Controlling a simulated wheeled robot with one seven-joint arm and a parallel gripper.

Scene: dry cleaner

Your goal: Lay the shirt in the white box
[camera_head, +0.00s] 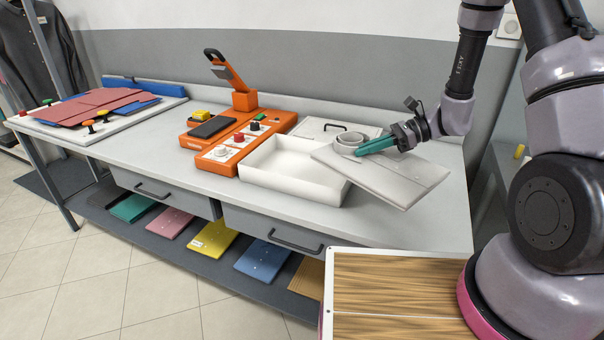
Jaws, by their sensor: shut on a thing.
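The white shirt (390,178) is folded flat with a raised round collar. My gripper (362,150) has its green fingers shut on the shirt at the collar. The shirt hangs tilted just right of the white box (262,182), and its left corner overlaps the box's right rim in this view. I cannot tell whether it touches the rim. The white box stands open on the grey table, and the part of its inside that shows is empty.
An orange machine (222,138) with knobs stands on the table (140,155) left of the box. A white lid-like panel with a black handle (335,127) lies behind the box. A board with red and blue folded cloths (100,105) is at the far left. Folded coloured shirts lie on the shelf below.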

